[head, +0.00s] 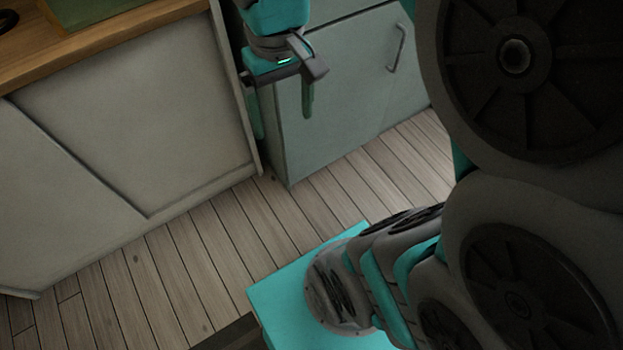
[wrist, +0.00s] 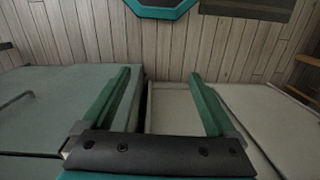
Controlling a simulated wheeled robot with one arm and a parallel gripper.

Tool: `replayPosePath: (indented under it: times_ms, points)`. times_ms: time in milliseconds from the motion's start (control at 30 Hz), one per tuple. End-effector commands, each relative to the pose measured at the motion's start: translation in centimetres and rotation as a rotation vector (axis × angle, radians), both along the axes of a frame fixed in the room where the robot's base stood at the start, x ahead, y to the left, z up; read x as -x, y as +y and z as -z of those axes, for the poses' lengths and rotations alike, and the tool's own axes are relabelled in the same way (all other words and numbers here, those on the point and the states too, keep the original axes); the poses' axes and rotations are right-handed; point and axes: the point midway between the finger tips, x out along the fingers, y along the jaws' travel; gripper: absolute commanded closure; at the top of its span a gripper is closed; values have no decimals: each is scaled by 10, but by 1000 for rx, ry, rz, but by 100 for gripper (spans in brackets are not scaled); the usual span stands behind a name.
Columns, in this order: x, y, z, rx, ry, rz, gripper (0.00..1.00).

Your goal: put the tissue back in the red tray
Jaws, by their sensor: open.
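Neither the tissue nor the red tray shows in the head view or the wrist view. My gripper (head: 283,122) hangs at the top middle of the head view, pointing down in front of the grey cabinets. Its two green fingers are spread apart with nothing between them. In the wrist view the fingers (wrist: 160,76) are also apart and empty, with the cabinets and floor beyond them.
A wooden countertop (head: 100,45) at the upper left bears a green flat thing (head: 85,10), cut off by the frame, and a small dark object (head: 8,20). A grey-green cabinet (head: 345,95) with a handle stands behind my gripper. The plank floor (head: 200,255) looks clear.

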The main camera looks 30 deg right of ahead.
Motion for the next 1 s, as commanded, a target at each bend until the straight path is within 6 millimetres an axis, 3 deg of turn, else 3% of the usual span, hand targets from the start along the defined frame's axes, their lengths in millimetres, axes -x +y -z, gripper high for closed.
replayPosePath:
  times_ms: [33, 100, 200, 333, 767, 1000]
  points:
    - [23, 4, 15, 6, 23, -6, 7]
    - [48, 7, 33, 16, 49, -12, 7]
    - [77, 8, 53, 27, 78, -17, 7]
    - [98, 8, 69, 36, 97, -21, 7]
    - [104, 8, 73, 39, 102, -20, 7]
    - [103, 8, 72, 39, 102, -20, 32]
